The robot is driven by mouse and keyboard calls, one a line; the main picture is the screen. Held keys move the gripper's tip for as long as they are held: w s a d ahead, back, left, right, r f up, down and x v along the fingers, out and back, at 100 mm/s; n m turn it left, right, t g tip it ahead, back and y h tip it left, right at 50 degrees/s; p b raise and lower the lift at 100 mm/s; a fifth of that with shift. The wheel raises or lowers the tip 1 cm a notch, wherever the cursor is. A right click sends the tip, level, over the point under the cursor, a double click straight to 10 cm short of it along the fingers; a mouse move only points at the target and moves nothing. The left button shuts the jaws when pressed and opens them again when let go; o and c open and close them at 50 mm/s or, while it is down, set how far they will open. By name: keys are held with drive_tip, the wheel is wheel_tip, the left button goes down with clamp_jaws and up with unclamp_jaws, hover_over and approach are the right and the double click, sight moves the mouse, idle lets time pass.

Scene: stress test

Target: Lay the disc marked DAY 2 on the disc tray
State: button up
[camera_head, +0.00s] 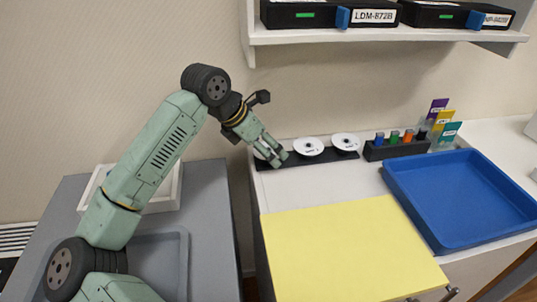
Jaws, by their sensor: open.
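Three white discs lie in a row on a low black strip (327,156) at the back of the white counter: a middle disc (308,146), a right disc (345,140) and a left disc (262,154). Their small markings are too small to read, so I cannot tell which is DAY 2. My gripper (277,158) points down at the left disc and partly hides it. It is open; I cannot tell whether its fingers touch the disc. A blue tray (410,205) lies empty at the right; I cannot tell whether it is the disc tray.
A yellow mat (350,250) covers the counter's front. A dark holder (398,151) with several coloured items and upright cards (445,131) stand behind the blue tray. A shelf (390,37) with black boxes (328,15) hangs above. A grey table (208,215) is at left.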

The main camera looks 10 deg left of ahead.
drive_tip(key=c, duration=0.7)
idle(0.4)
drive_tip(key=shift+o, duration=0.2)
wheel_tip(320, 180, up, 4)
drive_tip(key=shift+f+p, duration=0.2)
drive_tip(key=shift+p, duration=0.4)
drive_tip(key=shift+f, duration=0.1)
drive_tip(key=shift+f, duration=0.15)
wheel_tip(320, 180, down, 3)
drive_tip(key=shift+r+b, duration=0.2)
drive_tip(key=shift+b, duration=0.35)
drive_tip(key=shift+f, duration=0.1)
drive_tip(key=p+v, duration=0.3)
drive_tip(key=v, duration=0.5)
drive_tip(key=shift+s+a+r+p, duration=0.15)
drive_tip(key=shift+r+p, duration=0.15)
drive_tip(key=shift+c, duration=1.2)
